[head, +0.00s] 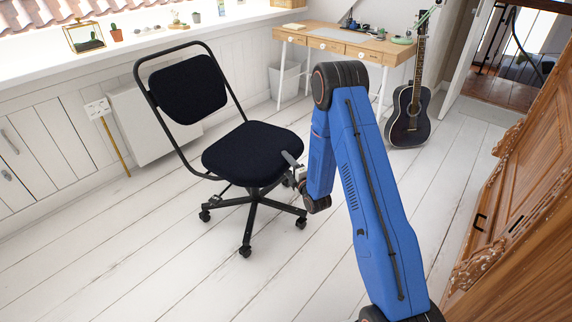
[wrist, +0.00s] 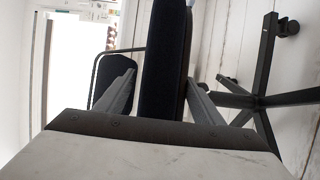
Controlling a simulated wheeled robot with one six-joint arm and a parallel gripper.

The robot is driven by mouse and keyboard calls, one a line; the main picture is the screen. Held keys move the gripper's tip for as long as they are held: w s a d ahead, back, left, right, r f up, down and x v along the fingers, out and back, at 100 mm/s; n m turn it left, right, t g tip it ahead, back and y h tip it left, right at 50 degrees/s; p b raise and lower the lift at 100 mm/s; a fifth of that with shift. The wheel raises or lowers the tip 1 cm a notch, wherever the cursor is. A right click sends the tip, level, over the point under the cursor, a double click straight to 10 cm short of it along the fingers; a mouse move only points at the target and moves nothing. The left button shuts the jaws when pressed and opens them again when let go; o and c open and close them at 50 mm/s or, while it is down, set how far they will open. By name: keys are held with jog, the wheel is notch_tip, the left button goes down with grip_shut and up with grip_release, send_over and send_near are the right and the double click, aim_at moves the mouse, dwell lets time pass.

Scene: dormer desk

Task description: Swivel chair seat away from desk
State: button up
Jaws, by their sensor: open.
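The swivel chair has a dark navy seat (head: 252,152), a padded backrest (head: 188,90) in a black tube frame, and a black star base with castors (head: 246,222). It stands upright on the floor; the backrest is at the left of the seat, away from the desk (head: 345,45) at the back. My gripper (head: 294,172) is at the seat's right edge. In the wrist view the open fingers (wrist: 160,78) lie either side of the seat edge (wrist: 165,60). I cannot tell whether they touch it. My arm hides part of the floor behind.
A guitar (head: 408,115) leans by the desk's right end, and a waste bin (head: 284,80) stands under the desk. A white panel (head: 150,125) is behind the chair. A carved wooden cabinet (head: 520,190) stands at the right. The floor in front of the chair is clear.

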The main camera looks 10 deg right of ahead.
jog(key=shift+w+a, duration=0.1)
jog(key=shift+w, duration=0.2)
